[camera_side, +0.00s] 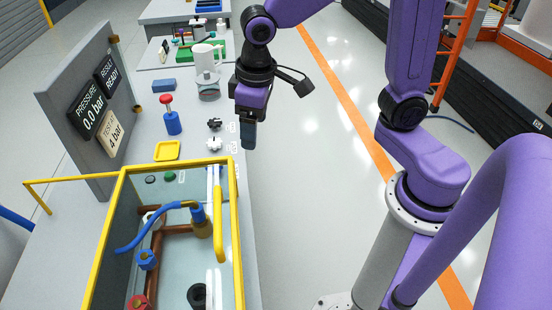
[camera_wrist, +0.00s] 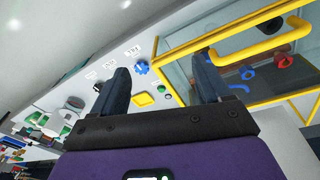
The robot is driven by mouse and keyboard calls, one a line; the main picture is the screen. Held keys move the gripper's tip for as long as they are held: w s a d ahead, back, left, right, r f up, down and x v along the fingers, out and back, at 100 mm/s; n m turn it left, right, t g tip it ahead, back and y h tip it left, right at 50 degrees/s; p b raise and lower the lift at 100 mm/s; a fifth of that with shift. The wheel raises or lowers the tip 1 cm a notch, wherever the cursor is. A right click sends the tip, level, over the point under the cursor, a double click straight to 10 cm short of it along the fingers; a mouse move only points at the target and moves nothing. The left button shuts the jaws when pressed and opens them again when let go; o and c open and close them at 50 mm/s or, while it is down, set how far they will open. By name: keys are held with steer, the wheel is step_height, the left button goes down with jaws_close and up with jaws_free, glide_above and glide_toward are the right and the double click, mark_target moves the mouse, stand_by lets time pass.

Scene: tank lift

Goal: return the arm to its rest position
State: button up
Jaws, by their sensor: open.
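My gripper (camera_side: 248,134) hangs at the end of the purple arm in the side view, pointing down beside the right edge of the grey bench (camera_side: 184,128). It is in the air, apart from the things on the bench. In the wrist view my gripper (camera_wrist: 158,90) shows two dark fingers spread apart with nothing between them. The yellow-framed tank (camera_side: 125,172) stands on the near part of the bench, below my gripper in the side picture. The tank's yellow handle bar (camera_wrist: 255,50) shows at upper right in the wrist view.
A grey panel (camera_side: 62,98) reads pressure 0.0 bar.

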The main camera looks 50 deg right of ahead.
steer(key=s+d+f+n, duration=0.1)
steer(key=s+d+n, duration=0.2)
steer(key=s, duration=0.6)
steer(key=s+d+n+g, duration=0.1)
steer(key=s+d+n, duration=0.3)
steer(key=s, duration=0.4)
steer(key=shift+s+f+n+y, duration=0.3)
steer(key=shift+s+f, duration=0.1)
steer(key=shift+d, duration=0.1)
steer(key=shift+c, duration=0.2)
